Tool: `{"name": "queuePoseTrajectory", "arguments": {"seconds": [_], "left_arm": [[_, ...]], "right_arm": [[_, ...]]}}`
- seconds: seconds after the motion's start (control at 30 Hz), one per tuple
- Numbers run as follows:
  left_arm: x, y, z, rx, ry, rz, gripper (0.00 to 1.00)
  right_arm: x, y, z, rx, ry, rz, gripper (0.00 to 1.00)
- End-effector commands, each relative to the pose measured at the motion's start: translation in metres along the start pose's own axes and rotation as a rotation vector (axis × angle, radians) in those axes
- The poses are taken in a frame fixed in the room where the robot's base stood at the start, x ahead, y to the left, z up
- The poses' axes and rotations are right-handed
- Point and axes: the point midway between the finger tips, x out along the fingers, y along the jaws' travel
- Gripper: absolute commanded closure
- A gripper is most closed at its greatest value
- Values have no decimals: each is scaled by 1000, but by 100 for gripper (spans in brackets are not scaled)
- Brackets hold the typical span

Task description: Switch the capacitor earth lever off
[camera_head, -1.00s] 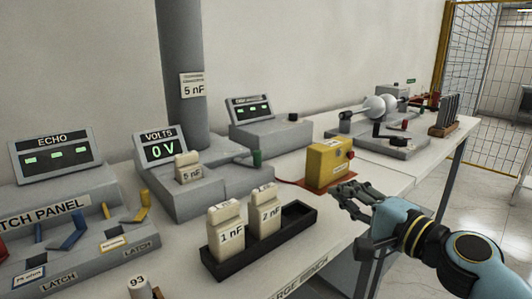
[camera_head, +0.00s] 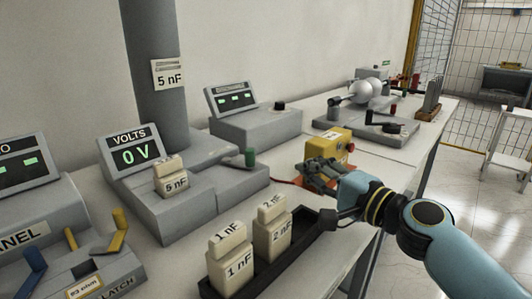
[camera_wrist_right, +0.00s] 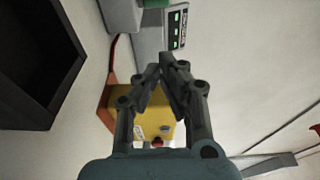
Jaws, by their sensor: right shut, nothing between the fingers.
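A lever with a green knob (camera_head: 250,157) sits on the right side of the grey unit (camera_head: 222,185) that carries the volts meter (camera_head: 135,153), which reads 0 V. I take it for the capacitor earth lever; no label on it can be read. My right gripper (camera_head: 316,174) is shut and empty, above the bench to the right of the knob and apart from it, in front of the yellow box (camera_head: 336,143). My left gripper is not in view.
A black tray (camera_head: 305,219) with blocks marked 1 nF (camera_head: 231,257) and 2 nF (camera_head: 271,235) stands at the front edge. A grey meter console (camera_head: 256,127) stands behind. A thick grey column (camera_head: 157,105) rises behind the volts unit. White spheres (camera_head: 366,90) stand farther back.

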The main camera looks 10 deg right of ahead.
Motion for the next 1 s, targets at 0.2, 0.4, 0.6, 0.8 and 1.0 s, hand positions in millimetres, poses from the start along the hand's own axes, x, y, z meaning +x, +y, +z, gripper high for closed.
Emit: {"name": "queuePoseTrajectory", "arguments": {"seconds": [0.2,0.4,0.6,0.8,1.0], "left_arm": [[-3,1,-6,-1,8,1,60],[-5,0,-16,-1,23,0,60],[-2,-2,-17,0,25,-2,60],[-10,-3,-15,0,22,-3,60],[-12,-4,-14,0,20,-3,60]], "right_arm": [[27,-2,0,2,1,-3,100],[71,-2,0,3,0,-3,100],[110,0,0,1,0,-1,100],[115,-2,13,2,-1,0,100],[112,0,19,0,0,0,100]]}}
